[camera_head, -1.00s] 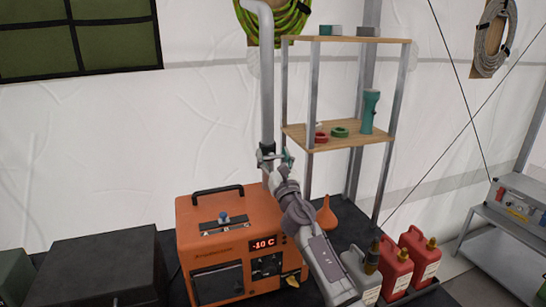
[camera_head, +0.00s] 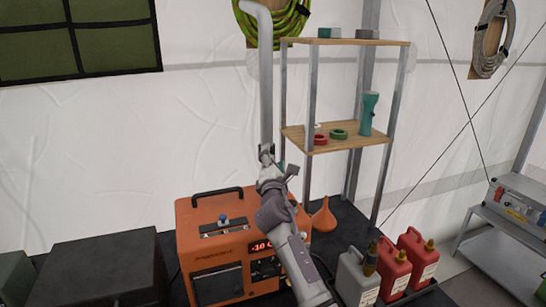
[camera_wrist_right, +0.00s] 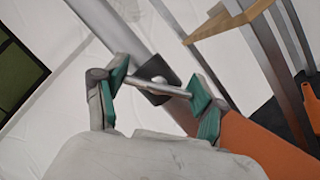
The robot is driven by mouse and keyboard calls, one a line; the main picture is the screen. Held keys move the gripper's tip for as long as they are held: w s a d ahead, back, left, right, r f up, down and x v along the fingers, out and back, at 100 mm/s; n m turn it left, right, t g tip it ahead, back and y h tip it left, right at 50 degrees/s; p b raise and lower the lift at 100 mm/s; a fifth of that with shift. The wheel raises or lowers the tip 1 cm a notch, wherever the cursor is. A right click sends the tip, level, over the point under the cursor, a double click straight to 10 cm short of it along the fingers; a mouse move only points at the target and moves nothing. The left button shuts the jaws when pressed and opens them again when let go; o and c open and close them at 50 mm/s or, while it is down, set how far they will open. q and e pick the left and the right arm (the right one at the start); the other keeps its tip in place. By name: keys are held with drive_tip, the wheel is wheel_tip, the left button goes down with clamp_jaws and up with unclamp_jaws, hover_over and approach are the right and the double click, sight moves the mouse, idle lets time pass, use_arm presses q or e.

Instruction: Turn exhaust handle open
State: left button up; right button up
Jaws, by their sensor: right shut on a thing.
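The grey exhaust pipe (camera_head: 266,90) rises upright behind the orange heater (camera_head: 216,232), its top bent to the left. My right gripper (camera_head: 274,162) is at the lower part of the pipe, above the heater. In the right wrist view the metal exhaust handle (camera_wrist_right: 160,89) lies lengthwise between the two green finger pads of my right gripper (camera_wrist_right: 158,92), its ends against the pads. A dark collar (camera_wrist_right: 152,76) on the pipe sits just behind the handle. In the head view my wrist hides most of the handle and part of the heater's display. My left gripper is not in view.
A shelf rack (camera_head: 330,136) with a teal flashlight (camera_head: 368,113) and tape rolls stands close right of the pipe. An orange funnel (camera_head: 323,216) and several fuel cans (camera_head: 396,274) are right of my arm. A dark case (camera_head: 106,268) is left of the heater.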

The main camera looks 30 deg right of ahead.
drive_tip(key=m+g+p, duration=0.2)
drive_tip(key=m, duration=0.2)
drive_tip(key=shift+m, duration=0.3)
drive_tip(key=shift+f+m+g+p, duration=0.1)
drive_tip(key=shift+m+g+p, duration=0.35)
drive_tip(key=shift+m, duration=0.65)
drive_tip(key=o, duration=1.2)
drive_tip(key=shift+c, duration=0.2)
drive_tip(key=v, duration=1.2)
